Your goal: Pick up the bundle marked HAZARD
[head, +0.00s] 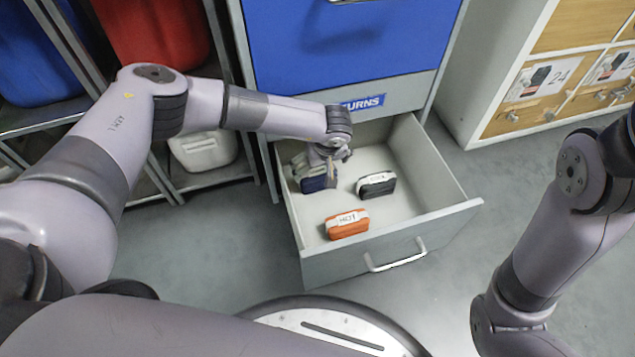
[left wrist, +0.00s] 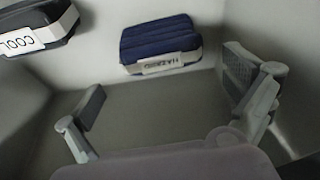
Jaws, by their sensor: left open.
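The bundle marked HAZARD (left wrist: 160,45) is folded navy cloth with a white band, its lettering upside down in the left wrist view. In the head view the navy bundle (head: 318,184) lies at the left side of the open drawer (head: 405,157), partly hidden by my left gripper (head: 326,160). My left gripper is above it, inside the drawer space. In the left wrist view its fingers (left wrist: 167,88) are spread wide with nothing between them, and the bundle appears beyond them, apart from both. My right arm shows at the right, but its gripper is out of view.
A black bundle marked COOL (head: 376,185), also in the left wrist view (left wrist: 38,28), lies right of the navy one. An orange bundle marked HOT (head: 347,224) lies near the drawer front. Drawer walls surround them. The drawer's right side is bare.

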